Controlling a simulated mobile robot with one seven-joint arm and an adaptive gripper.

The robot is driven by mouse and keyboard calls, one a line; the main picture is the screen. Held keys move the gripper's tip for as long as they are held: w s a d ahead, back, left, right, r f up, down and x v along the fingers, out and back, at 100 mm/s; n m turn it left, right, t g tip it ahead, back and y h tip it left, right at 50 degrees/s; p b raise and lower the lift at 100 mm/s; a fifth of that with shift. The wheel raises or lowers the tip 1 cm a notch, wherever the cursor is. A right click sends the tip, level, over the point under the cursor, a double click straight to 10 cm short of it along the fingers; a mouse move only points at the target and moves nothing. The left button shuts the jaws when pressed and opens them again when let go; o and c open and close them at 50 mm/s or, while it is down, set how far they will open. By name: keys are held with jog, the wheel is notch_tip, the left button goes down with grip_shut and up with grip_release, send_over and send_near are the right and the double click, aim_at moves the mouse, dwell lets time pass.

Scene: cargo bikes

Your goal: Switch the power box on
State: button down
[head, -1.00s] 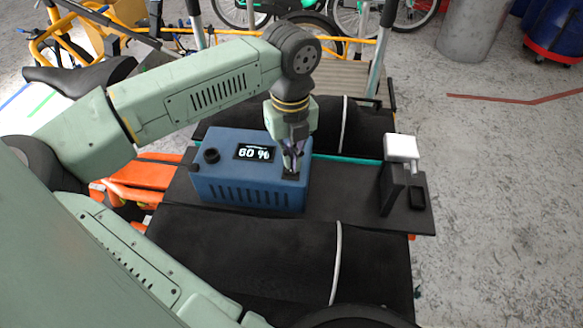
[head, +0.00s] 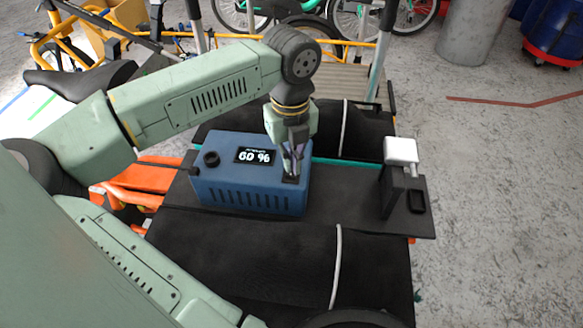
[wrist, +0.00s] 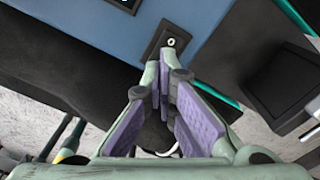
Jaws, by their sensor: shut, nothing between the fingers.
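The power box (head: 245,199) is a blue case on a black board. Its small black display (head: 255,156) is lit and shows a percentage that looks like 60. A round black knob (head: 211,158) sits at its top left. At the right end of its top is a dark switch (head: 290,180), which shows in the wrist view as a dark rectangle with a white ring mark (wrist: 171,42). My gripper (head: 291,174) points down with its fingertips at this switch. In the wrist view the purple-padded fingers (wrist: 158,68) meet at their tips beside the switch, holding nothing. Contact is unclear.
A black stand with a white top (head: 400,151) is on the board right of the box. Black padded rolls with white straps (head: 338,265) lie in front and behind. A bike saddle (head: 78,76) is at left. Open floor lies to the right.

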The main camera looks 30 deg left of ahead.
aim_at(291, 174)
jog(key=shift+f+b, duration=1.2)
jog(key=shift+b, duration=0.05)
dwell(0.7)
jog(key=shift+r, duration=0.1)
jog(key=shift+r+p, duration=1.6)
jog(key=shift+r, duration=1.85)
